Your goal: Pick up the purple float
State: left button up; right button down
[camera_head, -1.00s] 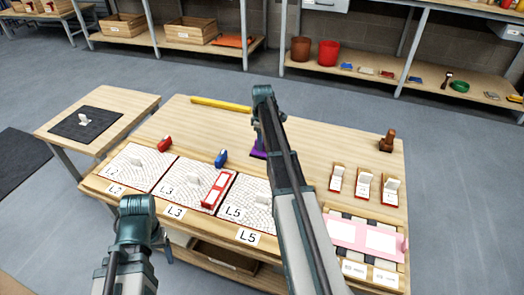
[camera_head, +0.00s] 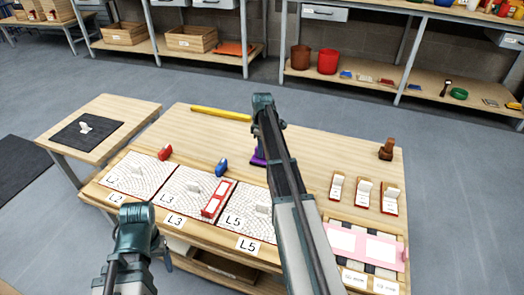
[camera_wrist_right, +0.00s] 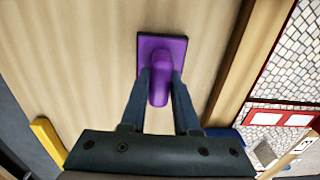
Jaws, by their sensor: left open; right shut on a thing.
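My right gripper (camera_wrist_right: 160,88) is shut on the handle, one finger on each side. In the head view the float (camera_head: 257,156) is mostly hidden behind my right arm; a purple edge shows near the table's middle. My right gripper (camera_head: 268,122) is over it. I cannot tell whether the float touches the table. My left gripper (camera_head: 138,222) is open and empty at the table's front left, apart from everything.
Mosaic panels L2 (camera_head: 128,184), L3 (camera_head: 180,205) and L5 (camera_head: 240,220) line the front. A blue tool (camera_head: 221,168) and red tool (camera_head: 165,152) stand behind. A yellow bar (camera_head: 221,114) lies at the back. A pink frame (camera_head: 372,231) sits right.

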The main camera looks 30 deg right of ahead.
jog(key=shift+r+p, duration=0.65)
jog(key=shift+r, duration=0.2)
jog(key=shift+r+p, duration=0.95)
jog(key=s+a, duration=0.3)
jog(key=s, duration=0.1)
jog(key=s+a, duration=0.3)
jog(key=s, duration=0.2)
jog(key=s+a, duration=0.3)
jog(key=s, duration=0.1)
jog(key=shift+s+r+p, duration=0.15)
jog(key=shift+r+p, duration=0.25)
